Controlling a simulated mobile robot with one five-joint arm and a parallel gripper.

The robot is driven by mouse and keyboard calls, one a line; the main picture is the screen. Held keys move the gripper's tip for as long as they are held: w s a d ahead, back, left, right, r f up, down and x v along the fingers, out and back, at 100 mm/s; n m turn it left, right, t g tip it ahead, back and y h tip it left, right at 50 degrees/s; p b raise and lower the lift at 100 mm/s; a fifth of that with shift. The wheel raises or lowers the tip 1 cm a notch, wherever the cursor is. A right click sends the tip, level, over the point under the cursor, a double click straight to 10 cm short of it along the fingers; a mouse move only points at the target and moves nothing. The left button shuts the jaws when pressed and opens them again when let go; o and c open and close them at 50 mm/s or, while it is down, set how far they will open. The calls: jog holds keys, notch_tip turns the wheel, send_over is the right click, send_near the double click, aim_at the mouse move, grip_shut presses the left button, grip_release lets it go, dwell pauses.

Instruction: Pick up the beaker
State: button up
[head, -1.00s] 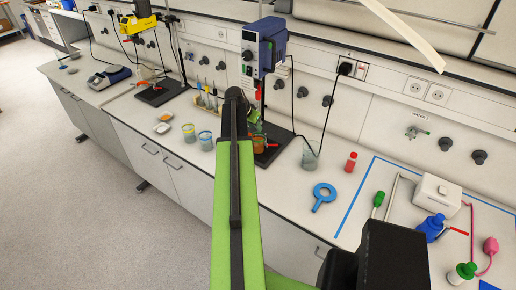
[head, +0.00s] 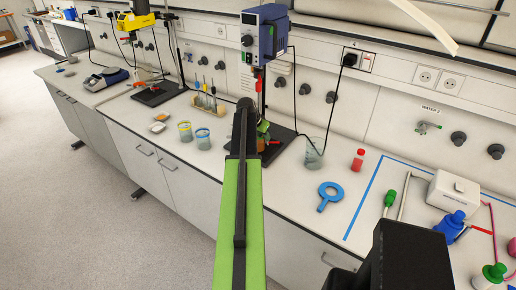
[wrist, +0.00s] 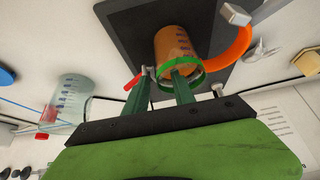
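A beaker of orange-brown liquid (wrist: 172,42) with graduation marks and a green band at its near end stands on a dark base plate (wrist: 128,22) in the wrist view. In the head view my arm hides most of this beaker (head: 262,146). My gripper (wrist: 164,72) has two green fingers spread apart, with their tips close against the near end of the beaker. I cannot tell whether they touch it. A second, clear beaker (wrist: 70,98) stands apart on the left in the wrist view, and right of the base plate in the head view (head: 314,152).
A blue mixer on a stand (head: 263,35) rises behind the beaker. An orange curved piece (wrist: 237,48) lies close beside it. Two small cups (head: 203,139) are to the left.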

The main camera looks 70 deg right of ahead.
jog(key=shift+r, duration=0.1)
jog(key=shift+c, duration=0.3)
grip_shut()
dwell(0.9)
